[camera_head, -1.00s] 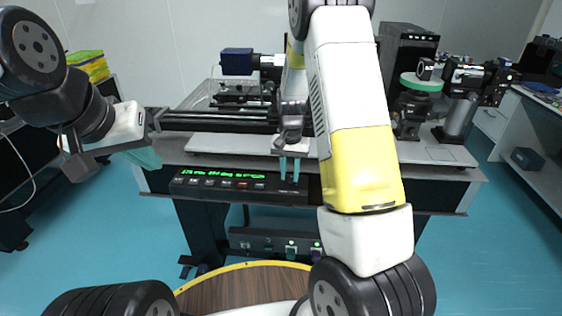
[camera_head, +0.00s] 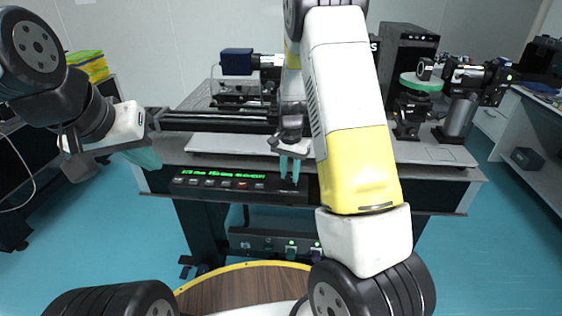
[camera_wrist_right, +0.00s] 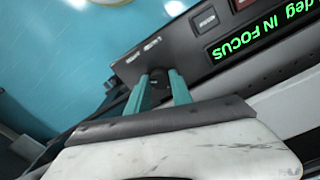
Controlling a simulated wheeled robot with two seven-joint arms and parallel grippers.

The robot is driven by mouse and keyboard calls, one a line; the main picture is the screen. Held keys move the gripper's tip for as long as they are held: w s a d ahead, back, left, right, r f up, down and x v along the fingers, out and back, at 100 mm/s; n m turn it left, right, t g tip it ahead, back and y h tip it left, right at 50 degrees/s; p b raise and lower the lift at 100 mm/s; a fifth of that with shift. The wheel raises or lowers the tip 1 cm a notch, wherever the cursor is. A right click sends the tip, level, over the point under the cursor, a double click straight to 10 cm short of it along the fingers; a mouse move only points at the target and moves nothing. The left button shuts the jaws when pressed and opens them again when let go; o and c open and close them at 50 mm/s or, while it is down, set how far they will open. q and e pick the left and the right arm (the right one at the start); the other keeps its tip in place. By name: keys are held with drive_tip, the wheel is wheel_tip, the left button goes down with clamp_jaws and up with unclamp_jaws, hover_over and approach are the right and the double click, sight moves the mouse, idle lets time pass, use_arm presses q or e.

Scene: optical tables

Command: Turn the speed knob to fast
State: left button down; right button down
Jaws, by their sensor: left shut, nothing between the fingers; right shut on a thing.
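The black control panel (camera_head: 222,184) with a lit green display runs along the front edge of the optical table. The speed knob (camera_wrist_right: 158,77) is a dark round knob on the panel face, beside small white labels. In the wrist view it sits between the teal fingertips of my right gripper (camera_wrist_right: 160,88), which is shut on it. In the head view my right gripper (camera_head: 290,172) points down at the right part of the panel, and the knob is hidden there. My left gripper (camera_head: 152,158) is shut and empty, off the table's left end. The knob's pointer is too small to read.
A row of buttons (camera_head: 220,183) lies under the display, left of my right gripper. The optical table (camera_head: 440,153) carries a linear stage, optics and a dark box. A second unit with lit ports (camera_head: 275,243) sits below. Floor is clear on the right.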

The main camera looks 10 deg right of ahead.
drive_tip(key=c, duration=1.1)
unclamp_jaws()
drive_tip(key=shift+r, duration=3.95)
drive_tip(key=shift+r, duration=0.1)
wheel_tip(320, 180, up, 6)
drive_tip(key=n+t+y, duration=0.1)
hover_over(290, 176)
drive_tip(key=s, duration=0.3)
drive_tip(key=s+r+n+t, duration=0.1)
drive_tip(key=s+r+n, duration=0.1)
drive_tip(key=s+r, duration=0.2)
drive_tip(key=s+a+r+n+t, duration=0.1)
drive_tip(key=s+r, duration=0.3)
drive_tip(key=s, duration=0.6)
drive_tip(key=s+a+r+n+t+y, duration=0.1)
drive_tip(key=s+r+n+t, duration=0.2)
drive_tip(key=s, duration=0.5)
drive_tip(key=shift+a+r+n, duration=0.1)
drive_tip(key=shift+r+n, duration=0.3)
drive_tip(key=shift+r, duration=0.4)
